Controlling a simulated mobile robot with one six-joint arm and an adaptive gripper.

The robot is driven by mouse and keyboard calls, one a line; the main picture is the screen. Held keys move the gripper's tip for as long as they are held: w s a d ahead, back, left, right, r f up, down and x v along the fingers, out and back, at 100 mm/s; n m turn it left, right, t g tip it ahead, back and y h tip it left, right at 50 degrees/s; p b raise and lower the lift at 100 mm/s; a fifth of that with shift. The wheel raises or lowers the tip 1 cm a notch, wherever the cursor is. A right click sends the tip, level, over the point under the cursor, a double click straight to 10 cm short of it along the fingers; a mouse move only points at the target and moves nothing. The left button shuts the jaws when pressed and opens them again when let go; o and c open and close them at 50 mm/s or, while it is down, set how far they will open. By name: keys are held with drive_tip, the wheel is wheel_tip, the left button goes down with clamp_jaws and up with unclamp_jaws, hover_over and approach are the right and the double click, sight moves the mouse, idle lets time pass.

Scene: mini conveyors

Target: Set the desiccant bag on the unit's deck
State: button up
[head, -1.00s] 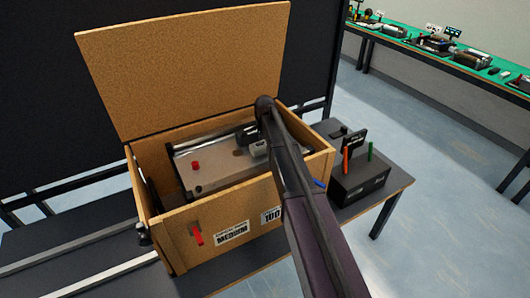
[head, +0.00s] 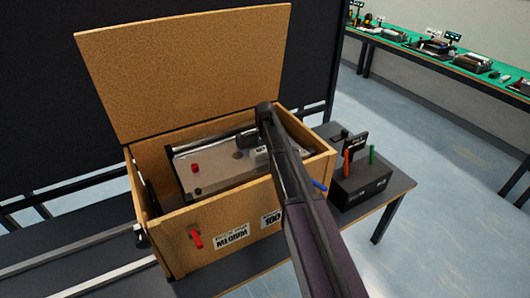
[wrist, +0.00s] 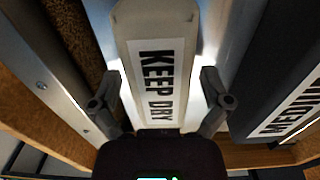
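The desiccant bag (wrist: 155,80) is off-white with a "KEEP DRY" label and lies between my fingers in the wrist view. In the head view the bag (head: 260,154) shows as a small pale shape at the right part of the unit's deck, partly behind my arm. The unit (head: 211,174) is a conveyor with a light deck and a red button, inside the open wooden crate. My gripper (wrist: 158,90) is open around the bag, with a gap visible on each side. In the head view my arm hides most of it. Contact under the bag is not clear.
The wooden crate (head: 185,258) has its lid (head: 185,70) raised at the back. Its walls stand close around the unit. A dark control box (head: 360,188) with red and green sticks stands at the right. Rails (head: 75,255) lie at the left.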

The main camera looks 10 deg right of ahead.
drive_tip(key=shift+r, duration=0.1)
idle(0.3)
wheel_tip(320, 180, up, 12)
drive_tip(key=p, duration=1.2)
idle(0.8)
drive_tip(key=s+n, duration=1.4)
drive_tip(key=s, duration=1.5)
